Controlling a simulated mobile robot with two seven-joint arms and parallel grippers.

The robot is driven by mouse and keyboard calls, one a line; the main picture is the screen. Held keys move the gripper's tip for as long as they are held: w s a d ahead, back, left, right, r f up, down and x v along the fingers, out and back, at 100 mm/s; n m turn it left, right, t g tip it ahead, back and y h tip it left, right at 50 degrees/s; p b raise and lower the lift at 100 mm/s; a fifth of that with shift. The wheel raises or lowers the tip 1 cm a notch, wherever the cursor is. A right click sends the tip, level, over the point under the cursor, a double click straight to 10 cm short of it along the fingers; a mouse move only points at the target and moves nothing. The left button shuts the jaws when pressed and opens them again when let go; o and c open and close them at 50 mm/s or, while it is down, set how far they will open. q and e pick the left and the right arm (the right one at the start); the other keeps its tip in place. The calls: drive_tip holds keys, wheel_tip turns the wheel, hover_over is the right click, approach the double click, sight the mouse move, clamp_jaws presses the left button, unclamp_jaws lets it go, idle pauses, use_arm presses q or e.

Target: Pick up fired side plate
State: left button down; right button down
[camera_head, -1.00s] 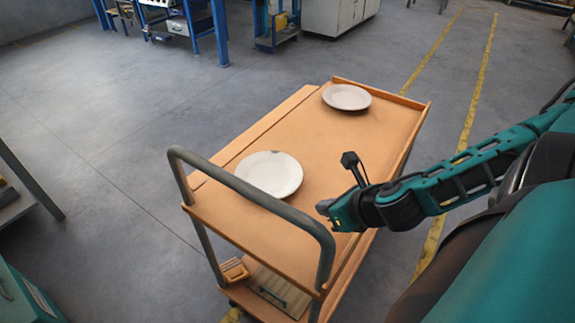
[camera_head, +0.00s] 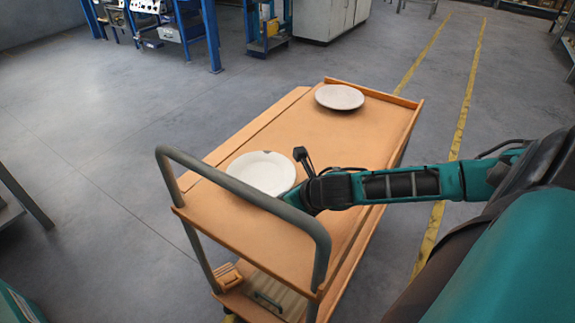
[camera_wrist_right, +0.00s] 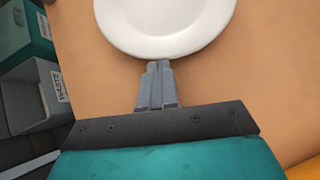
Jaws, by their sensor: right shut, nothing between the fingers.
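Two pale round plates lie on the orange top of a cart in the head view. The nearer plate (camera_head: 258,175) has a small dark mark on its far rim. The farther plate (camera_head: 339,97) lies near the cart's far end. My right gripper (camera_head: 293,197) is at the right edge of the nearer plate. In the right wrist view, my right gripper (camera_wrist_right: 159,66) is shut and empty, its tips right at the rim of a white plate (camera_wrist_right: 165,25). I cannot tell whether they touch it. My left gripper is out of view.
The cart top (camera_head: 335,150) is clear between the plates. A grey handle (camera_head: 245,190) arches over the cart's near end. Grey bins (camera_wrist_right: 35,92) show at left in the right wrist view. Open floor surrounds the cart.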

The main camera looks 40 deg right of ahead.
sight(266, 188)
idle(0.3)
drive_tip(key=w+p, duration=0.1)
drive_tip(key=w, duration=0.3)
drive_tip(key=shift+w+r+p, duration=0.15)
drive_tip(key=shift+w+p, duration=0.1)
drive_tip(key=shift+p, duration=0.15)
drive_tip(key=shift+w, duration=0.5)
drive_tip(key=shift+s, duration=0.1)
